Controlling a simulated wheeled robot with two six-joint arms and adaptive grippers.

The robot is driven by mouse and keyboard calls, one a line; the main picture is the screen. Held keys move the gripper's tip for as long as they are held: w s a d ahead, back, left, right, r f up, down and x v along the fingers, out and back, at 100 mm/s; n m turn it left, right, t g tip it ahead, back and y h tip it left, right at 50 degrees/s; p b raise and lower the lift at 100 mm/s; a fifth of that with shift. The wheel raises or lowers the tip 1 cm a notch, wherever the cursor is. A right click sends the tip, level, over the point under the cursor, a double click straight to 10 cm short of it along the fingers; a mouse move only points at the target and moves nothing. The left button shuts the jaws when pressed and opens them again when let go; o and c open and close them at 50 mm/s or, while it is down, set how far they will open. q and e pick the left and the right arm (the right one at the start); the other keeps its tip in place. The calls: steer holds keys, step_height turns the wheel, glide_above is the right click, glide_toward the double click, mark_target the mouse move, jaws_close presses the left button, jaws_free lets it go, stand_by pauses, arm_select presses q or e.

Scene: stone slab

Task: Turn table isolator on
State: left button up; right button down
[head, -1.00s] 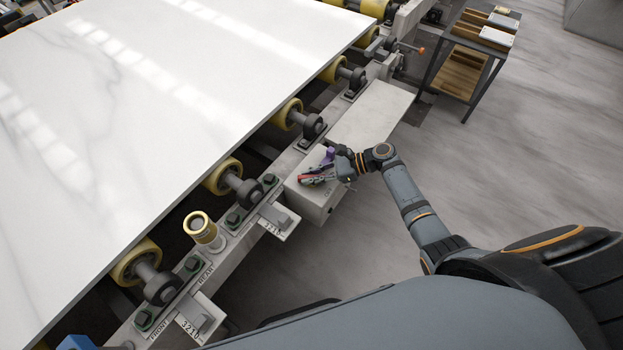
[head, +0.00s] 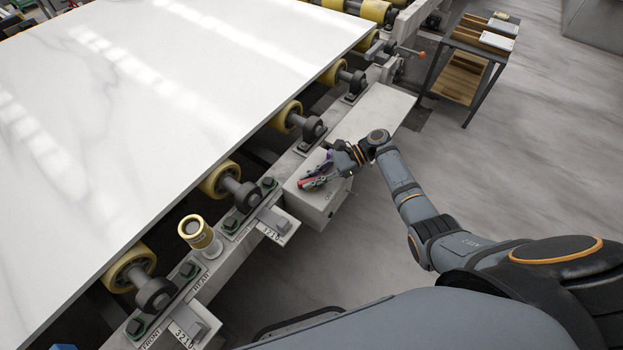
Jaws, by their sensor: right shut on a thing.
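The table isolator is a pale grey box (head: 313,204) on the side of the conveyor frame, with a red handle (head: 312,183) on its top. My right gripper (head: 319,177) reaches in from the right over the box and is shut on the red handle. The fingers and wrist hide part of the handle. Small lettering on the box front is partly visible but too small to read, so I cannot tell the switch position. My left gripper is out of view.
A large white stone slab (head: 165,110) lies on yellow rollers at the left. A flat pale plate (head: 373,113) extends beyond the box. A brass-topped post (head: 197,232) and numbered brackets stand nearer. A dark cart (head: 465,65) is at the back right. The floor at right is clear.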

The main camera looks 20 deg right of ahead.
steer(key=c, duration=1.3)
jaws_free()
steer(key=v, duration=1.2)
